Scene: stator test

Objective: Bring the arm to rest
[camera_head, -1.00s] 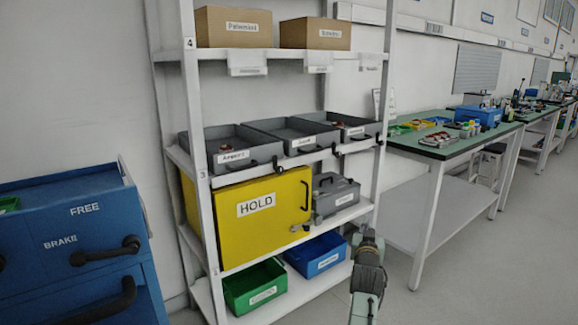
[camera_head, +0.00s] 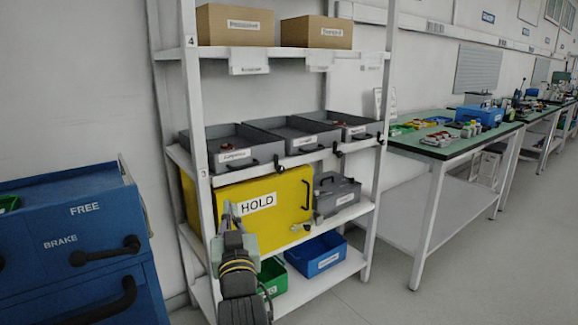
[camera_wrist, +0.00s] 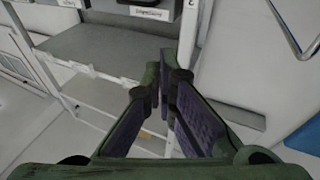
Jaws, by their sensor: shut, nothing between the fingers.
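My arm (camera_head: 237,272) rises from the bottom of the head view, in front of the yellow HOLD box and the green bin. Its far end covers part of both. The fingers cannot be made out in the head view. In the wrist view, my gripper (camera_wrist: 170,82) shows its two dark fingers with purple-grey pads converging, shut and empty. Beyond the fingertips are white shelf framing and a pale surface. I see no contact between the fingers and anything.
The white shelf rack (camera_head: 200,125) holds grey trays, the yellow HOLD box (camera_head: 275,222), a green bin (camera_head: 272,279) and a blue bin (camera_head: 318,257). A blue cabinet (camera_head: 75,240) stands at left. A green-topped bench (camera_head: 445,150) is at right, with clear floor (camera_head: 450,285) before it.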

